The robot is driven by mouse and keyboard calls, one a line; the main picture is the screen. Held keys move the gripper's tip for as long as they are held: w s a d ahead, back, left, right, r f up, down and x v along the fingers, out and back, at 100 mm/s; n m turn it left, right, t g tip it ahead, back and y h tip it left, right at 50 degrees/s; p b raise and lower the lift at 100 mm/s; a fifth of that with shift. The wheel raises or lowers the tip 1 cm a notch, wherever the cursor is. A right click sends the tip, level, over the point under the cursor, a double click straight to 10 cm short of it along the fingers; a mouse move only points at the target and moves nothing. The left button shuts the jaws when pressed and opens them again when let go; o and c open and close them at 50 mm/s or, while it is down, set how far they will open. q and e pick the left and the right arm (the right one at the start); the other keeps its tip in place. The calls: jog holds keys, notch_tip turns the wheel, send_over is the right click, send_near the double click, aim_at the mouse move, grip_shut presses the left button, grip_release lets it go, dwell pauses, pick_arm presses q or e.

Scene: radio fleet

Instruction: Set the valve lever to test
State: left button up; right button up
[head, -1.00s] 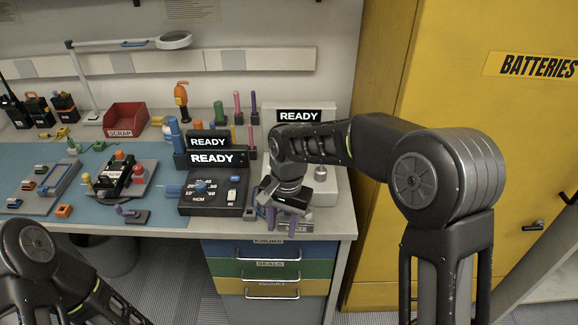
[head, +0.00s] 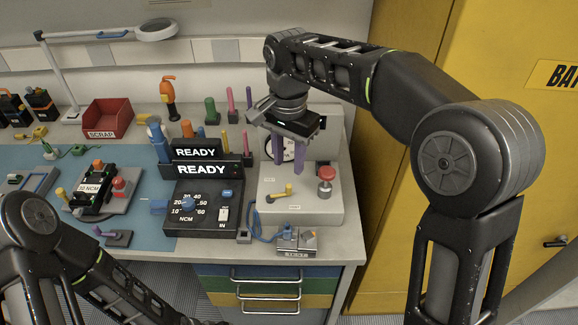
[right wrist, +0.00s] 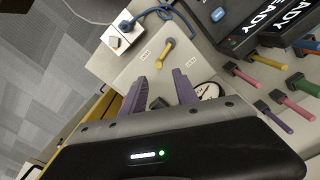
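The valve lever is a small yellow handle (head: 281,194) on the sloped top of a pale test box (head: 310,212) at the bench's right end. It also shows in the right wrist view (right wrist: 166,50), lying slanted between two small labels that I cannot read. My right gripper (head: 288,155) hangs above the back of the box, behind the lever. Its two purple fingers point down, apart, with nothing between them; they also show in the right wrist view (right wrist: 162,88). The lever is clear of the fingers. My left arm shows at lower left, but its gripper is out of view.
A red knob (head: 326,174) stands on the box right of the lever. A round gauge (right wrist: 208,91) is partly hidden behind my right fingers. A small metal block (head: 297,239) with a blue cable lies in front. A black NCM unit (head: 200,207) stands to the left.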

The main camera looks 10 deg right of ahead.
aim_at(289, 185)
jog(key=shift+s+a+r, duration=0.1)
jog(key=shift+s, duration=0.15)
jog(key=shift+w+f, duration=0.1)
jog(key=shift+f, duration=0.15)
notch_tip(289, 185, down, 7)
jog(key=shift+f, duration=0.2)
jog(key=shift+c, duration=0.3)
grip_shut()
dwell(0.4)
